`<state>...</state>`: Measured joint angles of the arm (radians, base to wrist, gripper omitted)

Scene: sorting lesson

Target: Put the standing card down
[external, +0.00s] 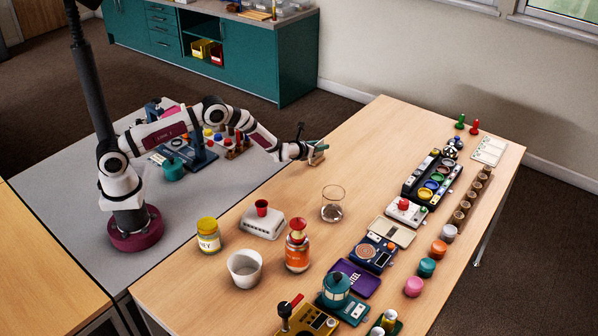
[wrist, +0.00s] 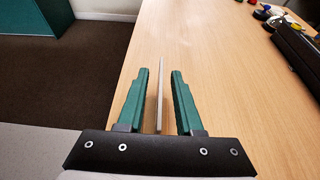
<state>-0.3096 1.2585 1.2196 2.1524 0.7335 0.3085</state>
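The standing card (wrist: 161,92) shows edge-on in the wrist view as a thin, pale upright strip. My gripper (wrist: 161,72) has its two green fingers on either side of the card. There is a gap between the card and each finger, so the gripper is open around it and not clamped. In the external view my gripper (external: 314,148) is low at the left edge of the wooden table (external: 375,140). The card is small and mostly hidden by the fingers there.
A clear glass (external: 333,205) stands on the table in front of my gripper. A black tray with coloured round pots (external: 432,178) is farther right. The wood around and beyond my gripper is bare. A grey table (external: 205,215) adjoins on the left.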

